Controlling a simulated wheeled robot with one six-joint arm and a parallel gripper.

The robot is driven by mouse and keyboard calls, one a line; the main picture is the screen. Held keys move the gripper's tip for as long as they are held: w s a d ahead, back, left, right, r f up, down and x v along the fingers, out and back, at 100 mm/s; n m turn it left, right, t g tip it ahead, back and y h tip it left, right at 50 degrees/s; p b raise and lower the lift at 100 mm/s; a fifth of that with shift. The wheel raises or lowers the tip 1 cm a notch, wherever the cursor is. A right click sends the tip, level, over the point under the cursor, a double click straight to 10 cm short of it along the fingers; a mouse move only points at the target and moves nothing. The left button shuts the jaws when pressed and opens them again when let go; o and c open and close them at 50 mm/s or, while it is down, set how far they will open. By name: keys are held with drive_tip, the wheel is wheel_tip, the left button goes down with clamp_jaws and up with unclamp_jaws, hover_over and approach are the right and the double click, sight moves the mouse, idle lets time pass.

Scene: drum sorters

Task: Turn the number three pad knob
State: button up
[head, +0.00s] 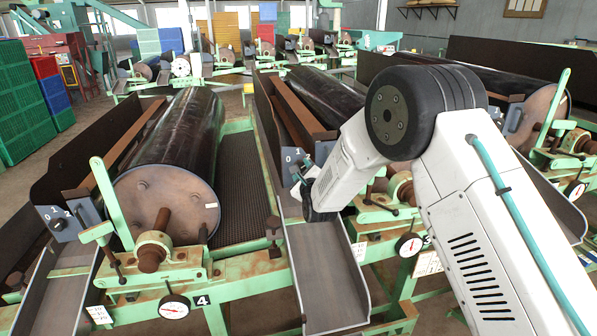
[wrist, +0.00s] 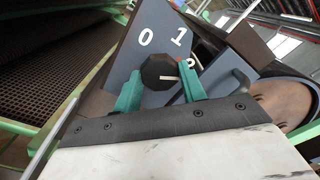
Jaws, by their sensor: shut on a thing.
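The number three pad (wrist: 158,32) is a grey-blue plate marked 0 and 1, with another mark partly hidden behind a finger. It also shows in the head view (head: 291,157), left of my arm. Its dark many-sided knob (wrist: 158,71) has a white pointer line directed to the right in the wrist view. My gripper (wrist: 160,82) is shut on the knob, with one teal finger on each side. In the head view my gripper (head: 300,178) is at the pad, and the knob is hidden there.
A number 3 label (head: 427,240) is on the green frame, partly behind my arm. A grey chute (head: 327,275) slopes below my gripper. The number four drum (head: 170,190) stands to the left, with another pad (head: 60,222) at far left.

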drive_tip(key=shift+s+f, duration=0.1)
drive_tip(key=shift+f, duration=0.2)
drive_tip(key=o, duration=1)
drive_tip(key=shift+r, duration=0.15)
drive_tip(key=v, duration=0.7)
drive_tip(key=shift+s+d, duration=0.15)
drive_tip(key=shift+s, duration=0.2)
